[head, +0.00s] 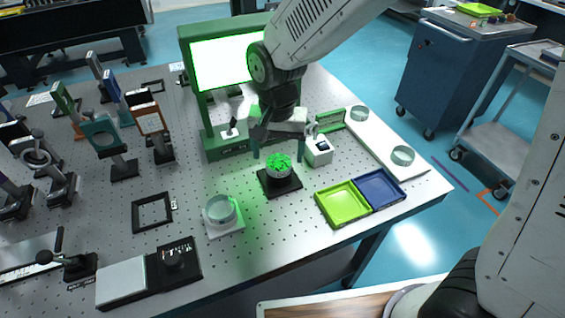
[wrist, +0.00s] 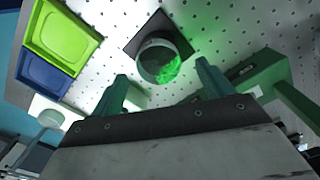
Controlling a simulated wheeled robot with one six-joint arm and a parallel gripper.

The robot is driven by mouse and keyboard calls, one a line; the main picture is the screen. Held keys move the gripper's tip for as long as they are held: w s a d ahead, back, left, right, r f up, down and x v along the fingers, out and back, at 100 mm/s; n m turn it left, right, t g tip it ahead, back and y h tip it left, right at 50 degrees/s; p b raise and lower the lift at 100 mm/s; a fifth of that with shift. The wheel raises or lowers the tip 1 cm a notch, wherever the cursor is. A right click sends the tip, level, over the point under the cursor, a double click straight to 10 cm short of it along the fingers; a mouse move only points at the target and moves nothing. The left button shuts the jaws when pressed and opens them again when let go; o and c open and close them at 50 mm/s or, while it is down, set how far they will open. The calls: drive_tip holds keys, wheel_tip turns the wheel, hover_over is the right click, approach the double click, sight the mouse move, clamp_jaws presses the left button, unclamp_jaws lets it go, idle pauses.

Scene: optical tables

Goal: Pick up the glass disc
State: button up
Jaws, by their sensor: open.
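A round glass disc (head: 279,167), glowing green, sits on a black square base (head: 279,183) near the middle of the table. The wrist view shows the disc (wrist: 158,62) as a clear round with a green-lit part, on its dark base (wrist: 133,46). My gripper (head: 278,152) hangs just above it, pointing down. In the wrist view my gripper (wrist: 164,76) is open and empty, with one teal finger toward each side of the disc. I cannot tell whether the fingertips reach down to its rim.
Other glass discs stand on a pale holder (head: 222,208) and on a white strip (head: 381,137). A lime tray (head: 342,203) and blue tray (head: 380,189) lie right of the base. A green-framed lit screen (head: 228,62) rises behind. A small white box (head: 318,151) stands close right.

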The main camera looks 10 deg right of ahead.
drive_tip(key=shift+f, duration=1.25)
drive_tip(key=c, duration=1.2)
drive_tip(key=shift+o, duration=0.2)
drive_tip(key=shift+r, duration=0.15)
